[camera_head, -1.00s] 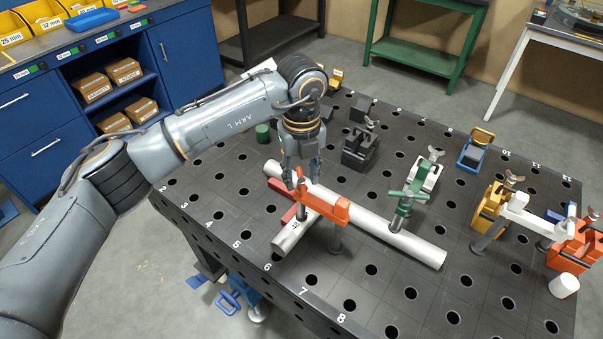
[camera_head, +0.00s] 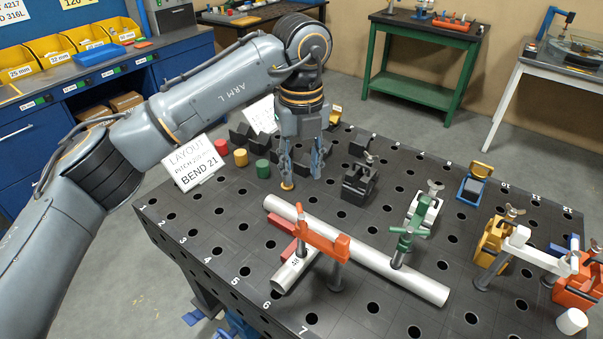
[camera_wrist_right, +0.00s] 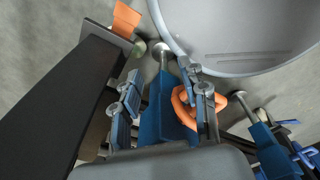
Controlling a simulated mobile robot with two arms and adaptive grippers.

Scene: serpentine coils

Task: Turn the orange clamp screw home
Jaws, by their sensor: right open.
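An orange clamp (camera_head: 322,243) sits across the long silver pipe (camera_head: 372,262) and a shorter pipe piece (camera_head: 292,270). Its upright screw (camera_head: 300,220) stands at its left end. My left gripper (camera_head: 302,172) points down behind and above the clamp, apart from the screw. Its fingers are spread, with nothing seen held. A small yellow-topped piece (camera_head: 287,186) shows by its left fingertip; whether they touch is unclear. My right gripper (camera_wrist_right: 163,85) shows only in the right wrist view, open, away from the pipe. An orange loop (camera_wrist_right: 184,108) lies beside its right finger.
A green clamp (camera_head: 402,242) stands on the pipe's right part. White, yellow and another orange clamp (camera_head: 578,286) crowd the right side. Black blocks (camera_head: 357,185), coloured cylinders (camera_head: 262,168) and a layout sign (camera_head: 195,165) stand behind. The perforated table's (camera_head: 225,235) left part is clear.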

